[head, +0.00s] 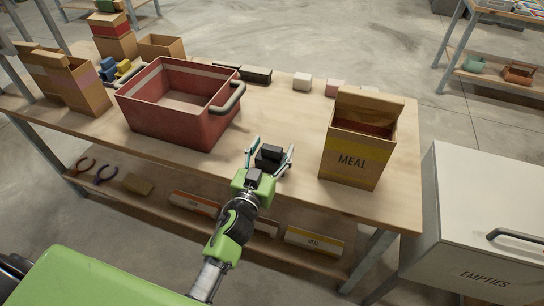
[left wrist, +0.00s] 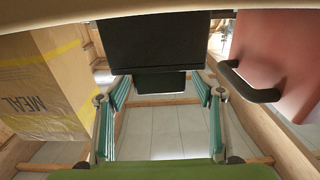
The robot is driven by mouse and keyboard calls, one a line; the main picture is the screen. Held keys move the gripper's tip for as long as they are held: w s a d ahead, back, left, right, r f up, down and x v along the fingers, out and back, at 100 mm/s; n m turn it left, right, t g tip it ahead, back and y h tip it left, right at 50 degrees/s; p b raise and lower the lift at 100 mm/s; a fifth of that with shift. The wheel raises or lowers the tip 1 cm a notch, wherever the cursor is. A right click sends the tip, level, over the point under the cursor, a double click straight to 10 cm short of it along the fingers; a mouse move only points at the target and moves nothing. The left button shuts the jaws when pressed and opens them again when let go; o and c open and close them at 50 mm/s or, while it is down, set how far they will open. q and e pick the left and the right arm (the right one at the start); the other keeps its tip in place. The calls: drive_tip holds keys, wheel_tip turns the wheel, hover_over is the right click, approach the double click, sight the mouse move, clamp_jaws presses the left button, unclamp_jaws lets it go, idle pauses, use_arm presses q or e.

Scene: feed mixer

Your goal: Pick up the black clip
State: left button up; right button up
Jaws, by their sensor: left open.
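The black clip (head: 270,153) is a dark, blocky piece at the front part of the wooden table, between the red bin and the MEAL box. It also shows in the left wrist view (left wrist: 150,43) as a wide black block at the top middle, with a smaller black part below it. My left gripper (head: 269,158) is open, with its green-grey fingers on either side of the clip in the head view. In the left wrist view the fingers (left wrist: 160,98) spread below the wide black block. I cannot tell whether they touch it. My right gripper is not in view.
The red bin (head: 165,125) with dark handles stands left of the gripper. The MEAL box (head: 352,160) stands to the right. Small pale blocks (head: 302,82) and a dark box (head: 256,75) lie along the back. The tabletop (head: 268,112) behind the clip is clear.

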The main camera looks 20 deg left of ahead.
use_arm(q)
drive_tip(key=c, duration=1.1)
drive_tip(key=shift+r, duration=0.15)
